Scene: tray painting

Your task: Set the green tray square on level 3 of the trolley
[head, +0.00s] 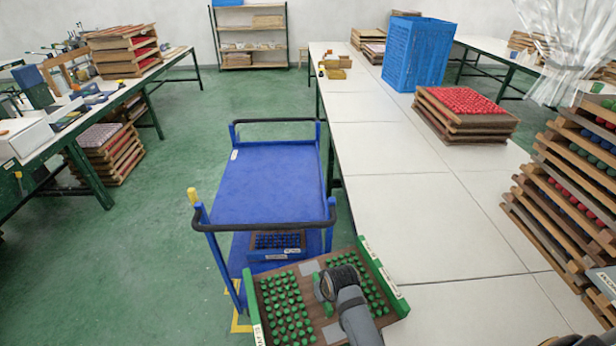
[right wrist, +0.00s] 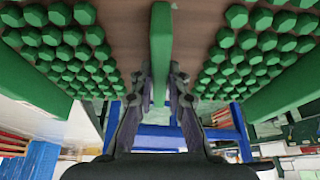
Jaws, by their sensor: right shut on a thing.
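The green tray (head: 383,279) is a brown board with green end walls and rows of green knobs. It hangs at the near end of the blue trolley (head: 262,180), beside the white table, turned at an angle to the trolley. My right gripper (head: 327,285) is shut on the tray's green middle bar; the right wrist view shows the fingers (right wrist: 160,88) around this bar (right wrist: 160,45) with knobs on both sides. The trolley's broad blue shelf is bare. A small tray with blue knobs (head: 277,254) shows below the near handle. My left gripper is out of view.
The long white table (head: 420,215) runs along the trolley's right side. A stack of wooden trays (head: 565,180) stands at its right edge, with a red-knobbed stack (head: 465,125) and a blue crate (head: 418,55) farther back. Green floor (head: 150,240) is clear left of the trolley.

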